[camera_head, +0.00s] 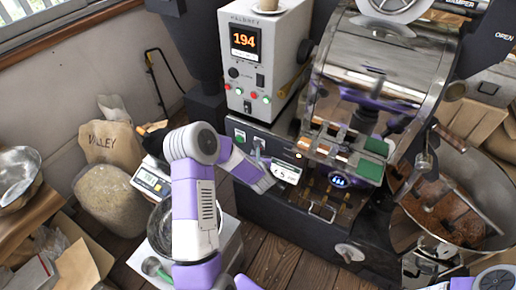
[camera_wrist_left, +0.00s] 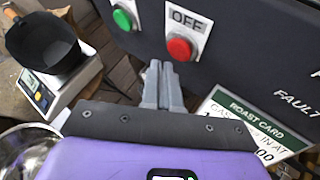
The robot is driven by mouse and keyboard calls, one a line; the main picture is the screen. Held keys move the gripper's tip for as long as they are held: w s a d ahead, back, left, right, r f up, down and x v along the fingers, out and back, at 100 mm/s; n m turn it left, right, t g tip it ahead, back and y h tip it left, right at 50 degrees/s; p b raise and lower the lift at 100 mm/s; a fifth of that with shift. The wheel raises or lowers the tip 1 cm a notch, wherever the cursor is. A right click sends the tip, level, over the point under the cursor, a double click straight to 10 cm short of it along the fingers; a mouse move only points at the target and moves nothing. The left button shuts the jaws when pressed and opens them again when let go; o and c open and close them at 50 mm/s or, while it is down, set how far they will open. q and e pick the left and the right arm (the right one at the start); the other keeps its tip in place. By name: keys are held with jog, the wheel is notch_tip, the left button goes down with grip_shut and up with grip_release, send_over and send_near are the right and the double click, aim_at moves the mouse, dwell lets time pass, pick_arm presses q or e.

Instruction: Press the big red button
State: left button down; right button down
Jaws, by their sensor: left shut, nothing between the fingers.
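The big red button (camera_wrist_left: 180,47) sits on a white plate marked OFF on a dark panel in the left wrist view. My left gripper (camera_wrist_left: 161,70) is shut and empty, its fingertips just below and left of the button in the picture. Whether they touch the plate or panel I cannot tell. In the head view my left gripper (camera_head: 259,150) is in front of the machine's lower panel and seems to hide the red button. My right gripper is out of view.
A green button (camera_wrist_left: 123,18) sits left of the red one. A roast card (camera_wrist_left: 245,128) is at the panel's lower right. A control box (camera_head: 262,60) reading 194 stands above. A scale (camera_head: 152,181) and a sack (camera_head: 112,143) are at left.

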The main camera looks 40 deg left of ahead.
pick_arm(q)
jog(key=shift+w, duration=0.15)
dwell(0.5)
jog(key=shift+w+b, duration=0.3)
jog(key=shift+b, duration=0.1)
jog(key=shift+w+a, duration=0.1)
jog(key=shift+w, duration=0.3)
dwell(0.5)
jog(key=shift+b, duration=0.3)
jog(key=shift+s+b, duration=0.35)
jog(key=shift+s, duration=0.5)
